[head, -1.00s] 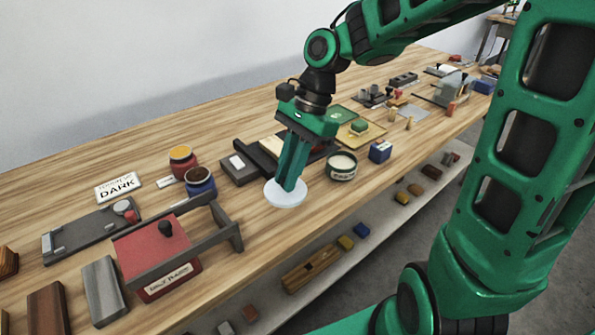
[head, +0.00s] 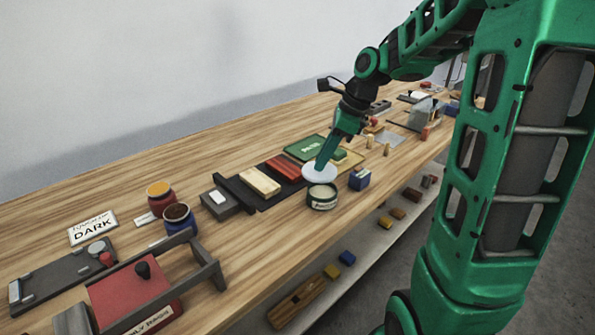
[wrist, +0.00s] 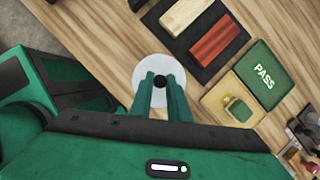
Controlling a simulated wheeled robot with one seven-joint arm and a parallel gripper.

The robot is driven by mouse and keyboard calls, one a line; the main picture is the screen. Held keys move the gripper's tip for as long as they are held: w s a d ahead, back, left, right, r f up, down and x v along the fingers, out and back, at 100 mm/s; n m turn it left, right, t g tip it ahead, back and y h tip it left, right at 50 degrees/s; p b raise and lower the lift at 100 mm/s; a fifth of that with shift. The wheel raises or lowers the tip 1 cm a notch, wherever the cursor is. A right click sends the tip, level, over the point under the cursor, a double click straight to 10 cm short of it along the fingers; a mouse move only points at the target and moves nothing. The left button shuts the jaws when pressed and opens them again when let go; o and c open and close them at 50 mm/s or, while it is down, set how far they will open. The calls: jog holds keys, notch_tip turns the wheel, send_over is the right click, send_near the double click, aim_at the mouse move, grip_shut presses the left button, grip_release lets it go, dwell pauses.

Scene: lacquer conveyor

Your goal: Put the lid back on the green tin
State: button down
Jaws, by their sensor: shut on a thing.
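My gripper (head: 322,165) is shut on the black knob of a round white lid (head: 314,177). In the wrist view the lid (wrist: 141,82) lies under the fingertips, the dark knob (wrist: 159,81) between them. The green tin (head: 322,198) is open, with pale contents and a label on its front. In the head view the lid is behind the tin and close to its far rim; I cannot tell the height gap. The tin is not seen in the wrist view, where the lid and my gripper may hide it.
A black mat (head: 236,189) with a cream and a red block lies to the left. Red and blue jars stand further left.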

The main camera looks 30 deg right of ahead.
aim_at(330, 168)
jog(key=shift+w+d+m, duration=0.15)
jog(key=shift+d+m, duration=0.15)
jog(key=shift+d, duration=0.35)
jog(key=shift+f, duration=3.2)
jog(key=shift+f, duration=0.1)
jog(key=c, duration=1.1)
grip_release()
jog(key=shift+r, duration=3.5)
